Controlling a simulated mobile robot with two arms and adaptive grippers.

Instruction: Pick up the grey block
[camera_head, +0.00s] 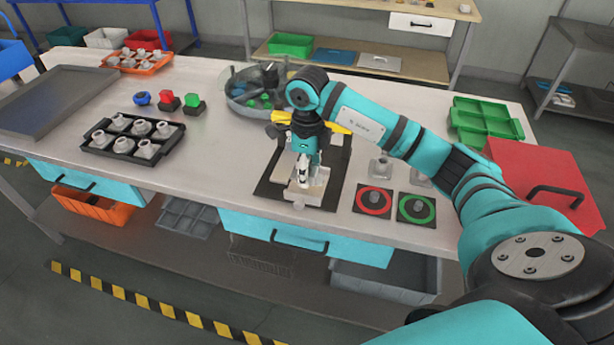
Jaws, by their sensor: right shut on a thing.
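The grey block (317,188) is a pale, flat-sided piece at the front of a dark mat (265,189) on the workbench. My right gripper (304,178) points down from above and is shut on the block. The fingers cover part of the block, and I cannot tell whether it touches the mat or is slightly raised. My left gripper is not in view.
A red ring (361,207) and a green ring (404,218) lie right of the mat. A clear-walled tank (238,97) stands behind it. A black tray of grey parts (104,151), a green tray (487,121) and a red box (530,172) flank the work area. Bench surface left of the mat is clear.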

